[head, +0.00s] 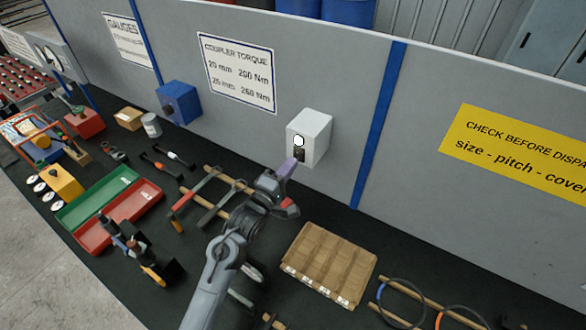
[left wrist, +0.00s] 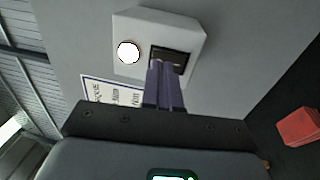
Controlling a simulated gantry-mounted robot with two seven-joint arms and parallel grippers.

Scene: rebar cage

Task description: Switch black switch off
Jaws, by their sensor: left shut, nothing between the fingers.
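A white box (head: 316,131) is mounted on the grey wall panel, with a round white disc and a black switch (head: 299,153) below the disc on its front. In the left wrist view, the white box (left wrist: 192,24) shows the disc beside a dark recess with the black switch (left wrist: 176,56). My left gripper (head: 288,166) is shut and empty, with its purple fingertips at the switch. In the left wrist view the fingers (left wrist: 165,82) reach the lower edge of the recess and hide part of it. I cannot tell whether they touch the switch. My right gripper is not in view.
A blue box (head: 179,103) is on the wall to the left. Below lie a cardboard tray (head: 328,264), a green and red toolbox (head: 108,213) and several hand tools on the black table. A blue post (head: 378,125) stands right of the white box.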

